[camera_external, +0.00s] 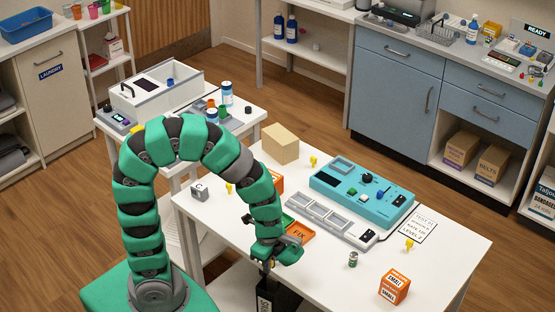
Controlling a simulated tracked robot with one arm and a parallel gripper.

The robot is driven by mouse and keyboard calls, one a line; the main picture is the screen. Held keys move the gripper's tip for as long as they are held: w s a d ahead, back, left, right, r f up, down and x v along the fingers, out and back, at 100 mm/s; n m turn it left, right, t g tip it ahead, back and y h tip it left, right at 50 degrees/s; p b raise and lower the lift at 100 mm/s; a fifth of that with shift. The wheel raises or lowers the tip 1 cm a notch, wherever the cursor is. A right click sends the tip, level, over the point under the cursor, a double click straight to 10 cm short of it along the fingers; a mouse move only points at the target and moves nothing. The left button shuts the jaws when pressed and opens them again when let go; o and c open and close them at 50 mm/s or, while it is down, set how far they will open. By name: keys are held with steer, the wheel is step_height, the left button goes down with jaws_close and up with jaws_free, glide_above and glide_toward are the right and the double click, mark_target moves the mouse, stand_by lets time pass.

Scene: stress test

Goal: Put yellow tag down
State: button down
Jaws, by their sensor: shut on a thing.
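My gripper (266,266) is at the near left edge of the white table (450,262), pointing down just above a black bin (275,297). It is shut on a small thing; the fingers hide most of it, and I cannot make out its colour.
An orange FIX tray (301,236) lies just right of my gripper. A grey slotted strip (335,222), a teal panel (335,185), a tan box (280,143), a small can (353,259) and an orange box (394,287) stand on the table. The front middle is clear.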

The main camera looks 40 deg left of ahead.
steer(key=shift+s+a, duration=0.2)
steer(key=shift+s, duration=0.1)
steer(key=w+a+r+n+p, duration=0.1)
steer(key=w, duration=0.2)
steer(key=w+a+r+n+p, duration=0.1)
steer(key=w, duration=0.3)
steer(key=w+a+r+n+p, duration=0.1)
steer(key=w, duration=0.2)
steer(key=shift+w+r+n, duration=0.15)
steer(key=shift+r+n, duration=0.15)
steer(key=shift+n, duration=0.1)
steer(key=w+a+r+n+p, duration=0.3)
steer(key=w+a+n+p, duration=0.15)
steer(key=w+a, duration=0.5)
steer(key=w+a+r+n+p, duration=0.15)
steer(key=w+a+n, duration=0.35)
steer(key=a, duration=0.6)
steer(key=w+a+r+n+p, duration=0.1)
steer(key=w+a+n+p, duration=0.2)
steer(key=w+a, duration=0.6)
steer(key=p, duration=0.3)
glide_above(280, 134)
steer(key=shift+f, duration=0.75)
steer(key=shift+w+f, duration=0.1)
steer(key=shift+f, duration=1.65)
